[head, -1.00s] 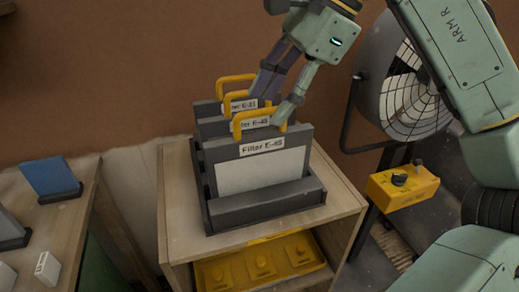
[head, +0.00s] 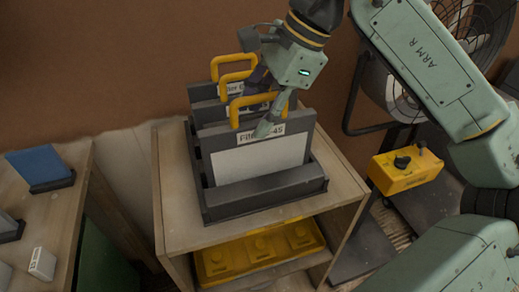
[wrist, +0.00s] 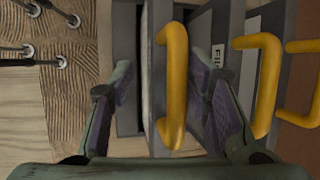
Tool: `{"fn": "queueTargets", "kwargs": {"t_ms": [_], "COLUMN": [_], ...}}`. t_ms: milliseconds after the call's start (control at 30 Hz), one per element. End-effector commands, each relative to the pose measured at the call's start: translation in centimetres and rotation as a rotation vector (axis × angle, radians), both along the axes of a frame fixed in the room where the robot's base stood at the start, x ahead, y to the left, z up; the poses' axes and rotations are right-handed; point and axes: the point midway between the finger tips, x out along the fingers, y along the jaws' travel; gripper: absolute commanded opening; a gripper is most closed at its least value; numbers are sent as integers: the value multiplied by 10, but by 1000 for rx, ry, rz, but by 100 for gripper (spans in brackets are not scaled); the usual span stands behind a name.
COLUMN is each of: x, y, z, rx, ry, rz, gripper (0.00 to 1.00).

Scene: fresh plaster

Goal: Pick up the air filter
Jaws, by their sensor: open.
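Three upright air filters stand one behind another in a dark grey rack (head: 265,200), each with a yellow loop handle on top. The front filter (head: 258,160) has a pale panel and a label that reads like "E-45", partly covered by a finger. My gripper (head: 262,105) is open at the front filter's handle (head: 236,112), one finger in front and the other behind. In the wrist view, the front handle (wrist: 173,85) lies between the open fingers of my gripper (wrist: 163,90), nearer the right finger. The middle handle (wrist: 265,85) is just beyond that finger.
The rack stands on a wooden cabinet (head: 178,215) with a yellow tray (head: 262,255) on its lower shelf. A wooden bench (head: 50,225) with a blue block (head: 40,167) is at left. A yellow control box (head: 405,172) and a fan (head: 415,85) are at right.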

Motion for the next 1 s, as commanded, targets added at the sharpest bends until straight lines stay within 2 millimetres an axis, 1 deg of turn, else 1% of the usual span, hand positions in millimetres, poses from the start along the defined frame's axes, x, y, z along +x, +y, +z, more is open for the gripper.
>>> {"fn": "queueTargets", "kwargs": {"t_ms": [133,400,1000], "x": [1,1,1], "y": [7,8,8], "z": [-14,-17,-17], "rx": [1,0,0], "ry": [1,0,0], "rz": [-1,-1,-1], "gripper": [44,44,4]}}
